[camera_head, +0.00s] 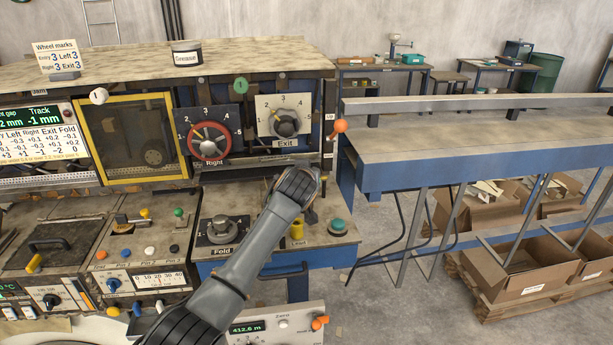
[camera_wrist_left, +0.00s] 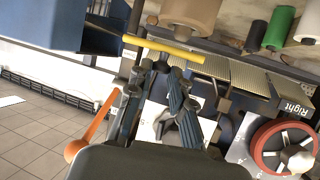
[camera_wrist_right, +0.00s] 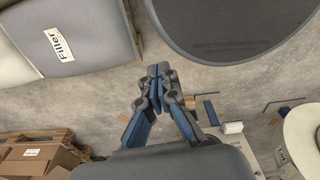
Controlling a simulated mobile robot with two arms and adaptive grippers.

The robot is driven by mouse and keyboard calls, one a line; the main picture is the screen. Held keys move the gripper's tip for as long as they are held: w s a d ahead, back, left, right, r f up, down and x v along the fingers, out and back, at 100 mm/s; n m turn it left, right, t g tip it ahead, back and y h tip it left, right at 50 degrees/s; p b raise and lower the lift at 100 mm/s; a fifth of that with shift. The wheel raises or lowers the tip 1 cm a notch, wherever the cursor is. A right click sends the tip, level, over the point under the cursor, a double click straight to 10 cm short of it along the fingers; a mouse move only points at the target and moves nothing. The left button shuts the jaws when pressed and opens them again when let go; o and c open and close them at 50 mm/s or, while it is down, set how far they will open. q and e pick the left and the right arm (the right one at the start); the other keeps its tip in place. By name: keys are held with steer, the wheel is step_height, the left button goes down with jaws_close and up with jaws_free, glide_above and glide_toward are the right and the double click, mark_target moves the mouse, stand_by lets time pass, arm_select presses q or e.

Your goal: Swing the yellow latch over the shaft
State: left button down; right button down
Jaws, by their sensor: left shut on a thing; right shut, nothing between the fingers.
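The yellow latch (camera_wrist_left: 165,48) is a long bar lying slantwise across the fingertips of my left gripper (camera_wrist_left: 162,72) in the left wrist view. The left gripper is shut on it; the exact contact is partly hidden by the fingers. In the head view my left arm reaches up in front of the machine's right end, and its gripper and the latch are hidden there. I cannot tell the shaft for certain among the dark bars and rollers beside the latch. My right gripper (camera_wrist_right: 158,85) is shut and empty above the floor.
The red Right handwheel (camera_head: 209,142), the Exit dial (camera_head: 286,122) and an orange-knobbed lever (camera_head: 340,126) are close to the left arm. The lever also shows in the left wrist view (camera_wrist_left: 90,128). A long table (camera_head: 440,150) stands at right. Cardboard boxes (camera_head: 520,280) lie below it.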

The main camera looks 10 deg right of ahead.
arm_select(q)
steer(key=shift+s, duration=0.1)
arm_select(e)
steer(key=shift+s+d+f, duration=0.1)
steer(key=shift+d+f, duration=0.2)
steer(key=shift+d, duration=0.6)
arm_select(q)
steer(key=c, duration=1.2)
jaws_free()
steer(key=shift+d+v, duration=0.1)
steer(key=shift+v, duration=2.85)
steer(key=shift+d+v, duration=0.15)
steer(key=shift+v, duration=2.8)
arm_select(e)
steer(key=shift+a, duration=0.25)
